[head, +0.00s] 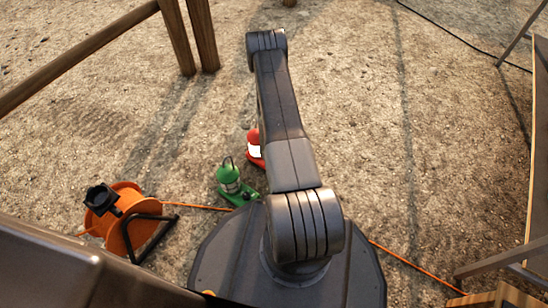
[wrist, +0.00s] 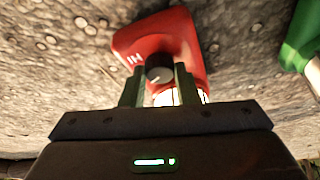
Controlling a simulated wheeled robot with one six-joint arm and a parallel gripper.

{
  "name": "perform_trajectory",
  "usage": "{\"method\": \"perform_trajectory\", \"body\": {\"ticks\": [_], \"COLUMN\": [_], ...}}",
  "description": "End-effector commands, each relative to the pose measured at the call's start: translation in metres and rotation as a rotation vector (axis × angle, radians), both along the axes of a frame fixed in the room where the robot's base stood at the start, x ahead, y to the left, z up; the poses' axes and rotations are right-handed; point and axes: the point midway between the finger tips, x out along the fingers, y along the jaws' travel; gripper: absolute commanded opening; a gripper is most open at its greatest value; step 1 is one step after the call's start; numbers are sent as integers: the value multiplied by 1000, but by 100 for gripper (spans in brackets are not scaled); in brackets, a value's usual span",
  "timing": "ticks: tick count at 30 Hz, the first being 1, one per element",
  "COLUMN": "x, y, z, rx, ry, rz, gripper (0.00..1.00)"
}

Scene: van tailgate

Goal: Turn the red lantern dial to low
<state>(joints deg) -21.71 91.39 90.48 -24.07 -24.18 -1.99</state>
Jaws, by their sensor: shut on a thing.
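The red lantern (head: 254,143) stands on the gravel in the head view, partly hidden behind my arm. In the wrist view its red base (wrist: 160,38) fills the upper middle, with pale marks on its left side and a lit white part low down, mostly behind my gripper. The dark round dial (wrist: 158,72) with a light pointer mark sits on the base. My gripper (wrist: 158,80) has one finger on each side of the dial and is shut on it. The exact dial setting cannot be read. My gripper is hidden in the head view.
A green lantern (head: 229,178) stands close to the left of the red one; its edge shows at the right of the wrist view (wrist: 300,40). An orange cable reel (head: 122,215) is at the left, with its cable (head: 195,206) along the ground. Wooden posts (head: 178,38) stand behind.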

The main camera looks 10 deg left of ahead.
Motion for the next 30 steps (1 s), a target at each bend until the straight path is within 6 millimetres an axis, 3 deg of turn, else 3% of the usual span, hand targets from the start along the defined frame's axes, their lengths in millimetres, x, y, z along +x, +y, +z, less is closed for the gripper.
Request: {"method": "perform_trajectory", "body": {"ticks": [9,10,13,23,30], "x": [0,0,0,-1,-10], "y": [1,1,1,-1,-11], "z": [0,0,0,4,44], "rx": [0,0,0,0,1], "ry": [-1,-1,-1,0,-1], "rz": [1,1,1,1,0], "gripper": [5,34,50,50,50]}}
